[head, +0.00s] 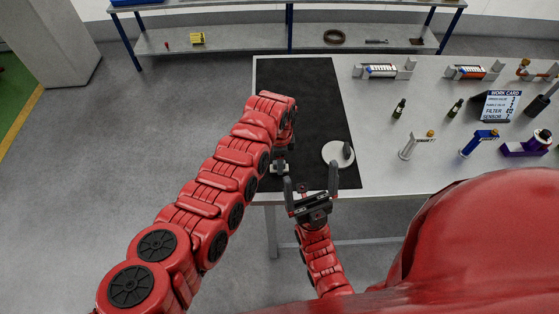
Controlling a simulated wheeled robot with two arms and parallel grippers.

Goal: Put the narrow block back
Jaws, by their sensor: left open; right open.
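I cannot make out a thing that is clearly the narrow block. A small dark upright piece (347,150) stands on a white round disc (332,154) on the black mat (300,75). My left gripper (280,168) is low over the mat, left of the disc. It is open, small and partly hidden by its own arm, and I cannot tell what lies under it. My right gripper (310,190) is open and empty at the table's front edge, with its fingers pointing away from me, below and left of the disc.
On the table (375,110) are two cylinder holders (382,71) (472,72), dark bottles (399,108) (455,108), a work card (497,105), a white stand (415,145), a blue stand (479,143) and a purple stand (528,145). A shelf (250,40) stands behind. The mat's far half is clear.

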